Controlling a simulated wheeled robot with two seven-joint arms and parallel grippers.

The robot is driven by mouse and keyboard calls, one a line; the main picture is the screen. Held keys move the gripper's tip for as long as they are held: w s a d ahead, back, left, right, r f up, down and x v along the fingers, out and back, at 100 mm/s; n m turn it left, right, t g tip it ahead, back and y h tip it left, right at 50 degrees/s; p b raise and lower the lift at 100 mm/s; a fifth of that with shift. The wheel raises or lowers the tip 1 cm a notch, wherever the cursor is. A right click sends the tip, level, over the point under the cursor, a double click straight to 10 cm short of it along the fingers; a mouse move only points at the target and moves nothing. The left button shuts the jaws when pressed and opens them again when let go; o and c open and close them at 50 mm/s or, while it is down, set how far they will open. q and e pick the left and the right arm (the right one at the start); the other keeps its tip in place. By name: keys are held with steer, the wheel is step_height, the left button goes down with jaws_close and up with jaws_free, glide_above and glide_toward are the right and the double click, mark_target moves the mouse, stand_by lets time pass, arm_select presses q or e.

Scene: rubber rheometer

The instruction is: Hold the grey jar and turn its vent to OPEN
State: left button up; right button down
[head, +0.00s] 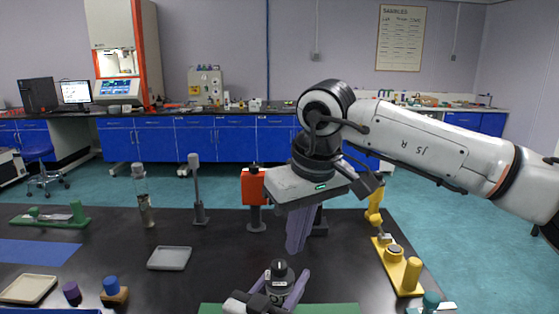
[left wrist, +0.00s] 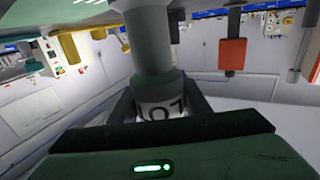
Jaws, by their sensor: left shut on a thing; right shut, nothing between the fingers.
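The grey jar (head: 279,268) stands at the front middle of the table, its dark top facing up with a small pale mark on it. My left gripper (head: 279,288) is shut on the jar, one finger on each side. In the left wrist view, which looks upside down, the grey jar (left wrist: 153,50) has a white band with dark characters between the fingers. I cannot read the vent's setting. My right gripper (head: 297,248) is shut and empty, pointing down just above the jar in the picture, with a small gap between them.
A green mat (head: 335,309) lies under the jar area. A red-orange box on a stand (head: 254,188) is behind, and a yellow fixture (head: 411,274) is at the right. A grey tray (head: 170,258) and small blue and purple pieces are at the left. Dark table between is clear.

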arm_select(q)
steer(key=o, duration=1.2)
steer(key=shift+s, duration=0.1)
